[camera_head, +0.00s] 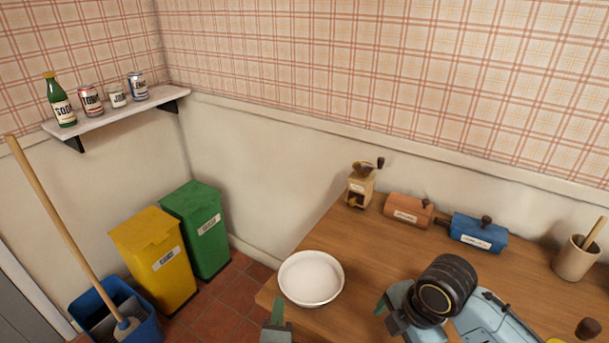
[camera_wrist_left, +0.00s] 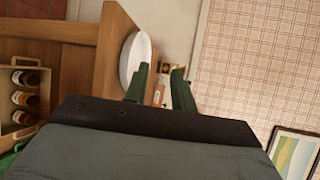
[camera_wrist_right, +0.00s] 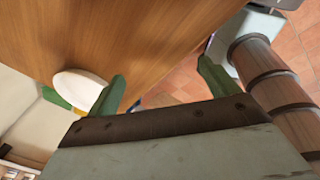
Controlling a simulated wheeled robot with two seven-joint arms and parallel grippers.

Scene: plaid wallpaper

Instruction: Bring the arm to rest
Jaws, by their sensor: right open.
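My left gripper (camera_wrist_left: 160,70) shows its two green fingers apart by a narrow gap in the left wrist view, with nothing held between them. The right wrist view shows my right gripper (camera_wrist_right: 162,72) with its green fingers wide apart and empty, above the wooden table. Green finger parts and my grey arm with a black ringed joint show at the bottom of the head view. The wooden table (camera_head: 345,255) bears a white bowl (camera_head: 311,278) at its left corner. The bowl also shows in the left wrist view (camera_wrist_left: 132,60) and the right wrist view (camera_wrist_right: 78,88).
A grinder (camera_head: 360,188), an orange-brown box (camera_head: 408,209), a blue box (camera_head: 478,233) and a wooden cup (camera_head: 575,259) stand along the wall. Yellow (camera_head: 155,262) and green (camera_head: 200,230) bins and a blue bucket (camera_head: 140,322) are left. A bottle crate (camera_wrist_left: 22,100) shows too.

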